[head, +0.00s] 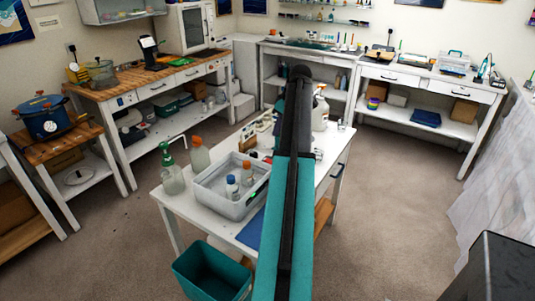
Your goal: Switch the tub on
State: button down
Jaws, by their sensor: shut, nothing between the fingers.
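The tub (212,202) is a grey, open rectangular container on the white table in the middle of the head view. Two small bottles stand in it, one with a blue cap (232,188) and one with an orange cap (247,175). Small coloured marks show near its right side, too small to tell whether one is a switch. I cannot tell whether the tub is on. My arm stretches up the picture just right of the tub and covers part of the table. My gripper is not visible; the far end of the arm hides whatever lies beyond it.
A green pump bottle (173,175) and an orange-capped bottle (199,155) stand left of and behind the tub. A teal bin (212,272) stands on the floor before the table. Benches line the walls. The carpet (390,200) at right is clear.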

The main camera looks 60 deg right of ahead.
jog(key=shift+f, duration=0.15)
jog(key=p, duration=0.3)
send_over(267, 159)
jog(key=s, duration=0.2)
jog(key=f, duration=1)
jog(key=shift+w+a+f, duration=0.15)
jog(key=shift+w+f, duration=0.05)
jog(key=shift+f, duration=0.1)
jog(key=shift+s+p+x, duration=0.25)
jog(key=shift+p+x, duration=0.15)
jog(key=shift+x, duration=0.85)
jog(key=shift+f, duration=0.1)
